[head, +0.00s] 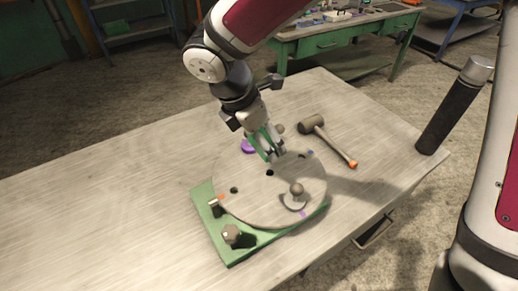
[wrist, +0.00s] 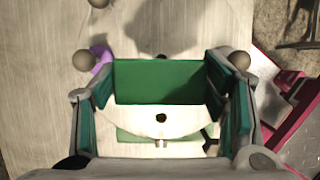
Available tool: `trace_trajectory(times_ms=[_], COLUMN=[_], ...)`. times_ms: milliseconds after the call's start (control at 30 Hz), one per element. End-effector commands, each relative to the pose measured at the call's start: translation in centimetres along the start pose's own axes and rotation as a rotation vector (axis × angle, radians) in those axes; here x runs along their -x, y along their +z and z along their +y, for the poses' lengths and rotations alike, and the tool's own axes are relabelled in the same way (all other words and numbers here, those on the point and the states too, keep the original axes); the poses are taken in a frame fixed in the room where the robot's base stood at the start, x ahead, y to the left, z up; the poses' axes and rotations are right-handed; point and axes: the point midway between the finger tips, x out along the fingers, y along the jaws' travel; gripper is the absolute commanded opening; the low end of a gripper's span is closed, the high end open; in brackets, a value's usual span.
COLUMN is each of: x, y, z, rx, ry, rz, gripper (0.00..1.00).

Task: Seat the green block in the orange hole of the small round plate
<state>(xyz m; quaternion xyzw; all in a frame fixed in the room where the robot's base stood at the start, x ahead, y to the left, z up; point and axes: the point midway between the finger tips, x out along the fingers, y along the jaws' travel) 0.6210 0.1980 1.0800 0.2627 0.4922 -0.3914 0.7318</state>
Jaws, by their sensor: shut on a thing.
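My gripper (head: 271,152) is over the far part of the small round plate (head: 250,205), pointing down. In the wrist view its two fingers (wrist: 160,85) are shut on the green block (wrist: 157,82), which spans the gap between them. The block appears to be above the plate; the exact height is hard to judge. The plate lies on a green base (head: 203,200). An orange mark (head: 221,197) is at the plate's left edge, near a dark hole (head: 234,190).
A knobbed piece (head: 296,189) sits on the plate's near right. A purple piece (head: 248,146) is at its far left side. A dark post (head: 215,208) and a grey knob (head: 231,234) stand by the left edge. A mallet (head: 325,138) lies behind. The table's left side is clear.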

Motion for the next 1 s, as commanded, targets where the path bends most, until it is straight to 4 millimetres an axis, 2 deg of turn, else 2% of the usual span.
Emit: trace_trajectory(times_ms=[33, 300, 500, 667, 1000], x=[1.0, 3.3, 4.0, 3.6, 0.6], y=[-1.1, -5.6, -7.4, -7.8, -9.0], z=[-0.1, -0.2, -0.3, -0.2, 0.0], rx=[0.008, 0.008, 0.006, 0.005, 0.006], ry=[0.004, 0.003, 0.003, 0.003, 0.003], rz=[0.002, 0.0, -0.005, -0.007, -0.007], gripper=[0.38, 0.38, 0.38, 0.38, 0.38])
